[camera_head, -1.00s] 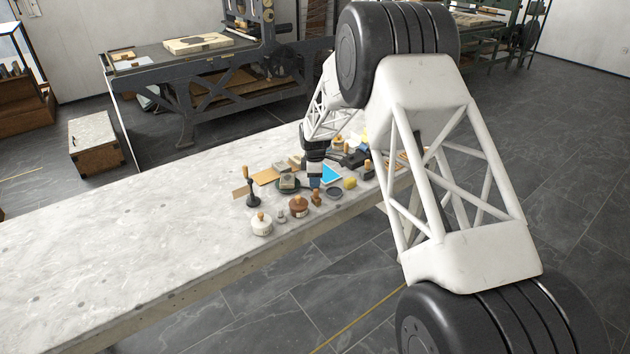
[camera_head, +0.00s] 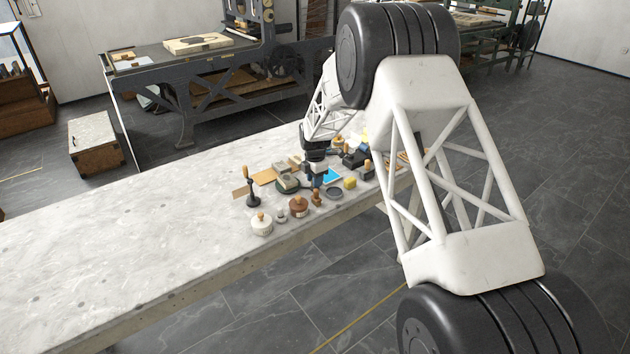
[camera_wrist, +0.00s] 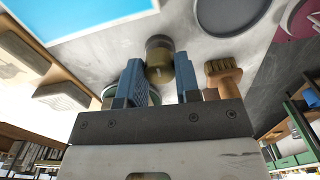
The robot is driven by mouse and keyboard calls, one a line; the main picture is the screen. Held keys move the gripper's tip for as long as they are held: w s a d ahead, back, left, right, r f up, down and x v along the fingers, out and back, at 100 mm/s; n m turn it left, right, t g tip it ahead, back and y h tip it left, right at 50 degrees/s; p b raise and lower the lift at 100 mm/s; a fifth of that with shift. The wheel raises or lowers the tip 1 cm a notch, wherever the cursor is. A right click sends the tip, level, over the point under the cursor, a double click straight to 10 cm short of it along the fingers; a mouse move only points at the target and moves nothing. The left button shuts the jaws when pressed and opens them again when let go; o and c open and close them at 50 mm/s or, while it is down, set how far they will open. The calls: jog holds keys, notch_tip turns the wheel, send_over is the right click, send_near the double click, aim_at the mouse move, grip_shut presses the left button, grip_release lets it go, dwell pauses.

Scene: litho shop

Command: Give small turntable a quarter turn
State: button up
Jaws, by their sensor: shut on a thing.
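The small turntable (camera_head: 280,190) is a low, dark green disc on the stone-topped table, with a grey block (camera_head: 287,181) on it. My gripper (camera_head: 316,183) points down just right of the disc, low over the table. In the wrist view my two blue fingers (camera_wrist: 158,80) stand a little apart, with a short olive-brown cylinder (camera_wrist: 160,62) between their tips. A piece of green rim shows behind the left finger. The gripper is shut on what seems to be a part of the turntable; the contact is partly hidden.
The table's left part is clear.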

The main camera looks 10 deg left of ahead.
jog(key=o, duration=0.6)
jog(key=shift+n, duration=0.3)
jog(key=shift+c, duration=0.2)
jog(key=shift+r, duration=0.15)
jog(key=shift+r, duration=2.9)
